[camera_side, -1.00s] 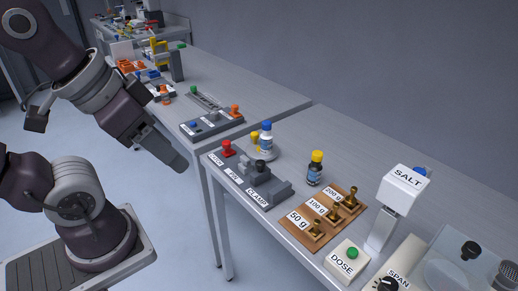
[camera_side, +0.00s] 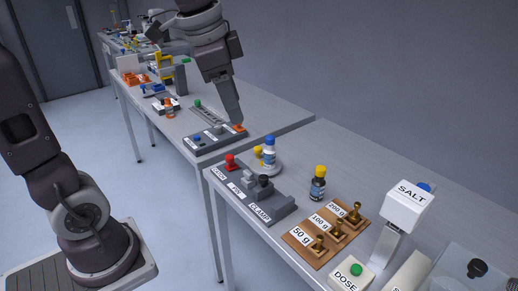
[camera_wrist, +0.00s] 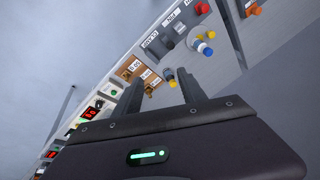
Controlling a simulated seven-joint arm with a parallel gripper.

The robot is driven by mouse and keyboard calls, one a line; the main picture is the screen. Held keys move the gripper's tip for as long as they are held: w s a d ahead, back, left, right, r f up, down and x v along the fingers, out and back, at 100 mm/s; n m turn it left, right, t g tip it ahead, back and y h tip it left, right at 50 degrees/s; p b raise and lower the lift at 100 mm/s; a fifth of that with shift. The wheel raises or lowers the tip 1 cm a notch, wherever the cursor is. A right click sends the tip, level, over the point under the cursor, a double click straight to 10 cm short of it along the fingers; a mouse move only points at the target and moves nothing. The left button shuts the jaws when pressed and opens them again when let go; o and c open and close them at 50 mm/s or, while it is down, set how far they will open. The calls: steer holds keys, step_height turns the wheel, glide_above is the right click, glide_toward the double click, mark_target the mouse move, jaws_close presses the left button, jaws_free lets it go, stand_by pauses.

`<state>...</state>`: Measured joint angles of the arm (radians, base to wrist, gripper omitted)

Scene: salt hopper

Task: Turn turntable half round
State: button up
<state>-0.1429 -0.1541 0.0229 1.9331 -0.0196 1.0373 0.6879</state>
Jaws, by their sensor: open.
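A pale round turntable (camera_side: 269,172) sits near the left end of the near table, partly hidden behind the clamp fixture. A white bottle with a blue cap (camera_side: 270,152) and a yellow-capped item (camera_side: 258,151) stand on it. The turntable also shows in the wrist view (camera_wrist: 193,42), with the blue and yellow caps at its right. My gripper (camera_side: 237,123) is over the far table's near end, left of and above the turntable, and apart from it. In the wrist view my gripper (camera_wrist: 157,82) has its fingers spread with nothing between them.
The clamp fixture (camera_side: 262,200) with a red knob (camera_side: 229,159) stands in front of the turntable. A dark yellow-capped bottle (camera_side: 318,185) and a weight board (camera_side: 325,238) lie to the right. A grey panel with an orange knob (camera_side: 239,128) is close to my gripper.

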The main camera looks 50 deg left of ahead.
steer(key=w+a+f+m+g, duration=0.1)
steer(key=w+a+f+m, duration=0.1)
steer(key=w+a, duration=0.3)
steer(key=w+a+f+m+g, duration=0.1)
steer(key=w+a+f+m, duration=0.2)
steer(key=w, duration=0.5)
steer(key=m+g, duration=0.2)
steer(key=m, duration=0.5)
glide_above(258, 148)
step_height(258, 148, down, 15)
steer(key=shift+d+r, duration=0.1)
steer(key=shift+d, duration=0.05)
steer(key=f, duration=0.7)
steer(key=shift+a, duration=0.2)
steer(key=shift+f, duration=0.55)
jaws_close()
